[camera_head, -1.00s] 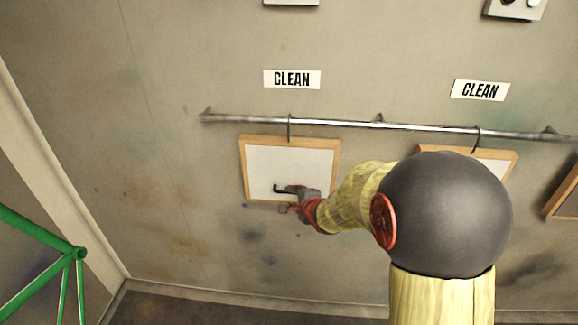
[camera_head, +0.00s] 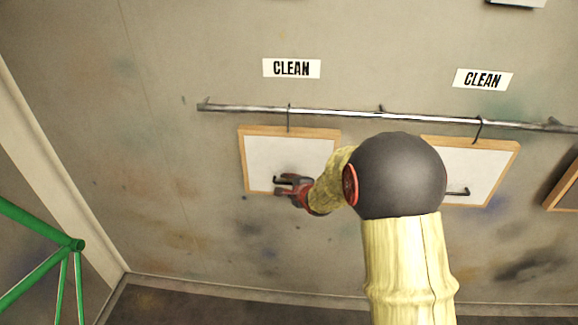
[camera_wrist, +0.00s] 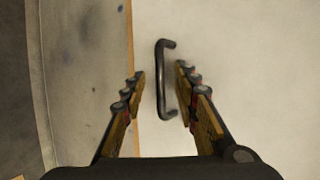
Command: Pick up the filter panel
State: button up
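The left filter panel (camera_head: 265,150), white with a wooden frame, hangs by a hook from the metal rail under a "CLEAN" label. Its black handle (camera_wrist: 163,78) shows between my fingers in the wrist view, nearer the right finger. My gripper (camera_head: 284,186) is at the panel's lower part, close to the handle. In the wrist view my gripper (camera_wrist: 160,82) is open, with a finger on each side of the handle. I cannot tell whether a finger touches it.
A second white panel (camera_head: 480,165) hangs on the rail (camera_head: 345,114) to the right, partly behind my arm. Another panel (camera_head: 567,190) is cut off at the right edge. A green tube frame (camera_head: 72,246) stands at lower left. The wall between is bare.

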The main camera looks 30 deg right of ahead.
jog(key=shift+c, duration=0.8)
grip_shut()
jog(key=shift+r, duration=0.1)
